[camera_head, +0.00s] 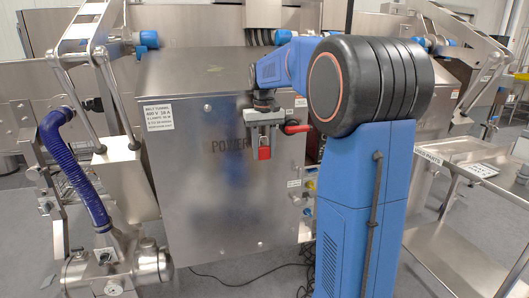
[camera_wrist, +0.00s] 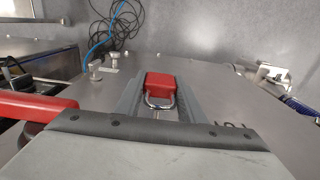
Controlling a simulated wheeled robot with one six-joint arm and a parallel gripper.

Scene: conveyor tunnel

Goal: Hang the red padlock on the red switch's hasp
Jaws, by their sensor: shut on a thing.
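The red padlock (camera_head: 264,153) hangs in my gripper (camera_head: 264,141), in front of the steel cabinet's face. In the wrist view the padlock (camera_wrist: 161,83) sits between the two grey fingers (camera_wrist: 160,91), with its metal shackle toward the camera. My gripper is shut on its body. The red switch handle (camera_head: 297,128) sticks out just right of my gripper at about its height. It also shows as a red bar at the left edge of the wrist view (camera_wrist: 38,104). My gripper and arm hide much of the switch, and I cannot make out its hasp.
The steel cabinet (camera_head: 205,215) with a printed label stands behind my gripper. A blue hose (camera_head: 75,170) and metal fittings are at left. A steel cart (camera_head: 470,262) stands at right. Cables (camera_wrist: 118,22) lie on the floor. Space below the padlock looks clear.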

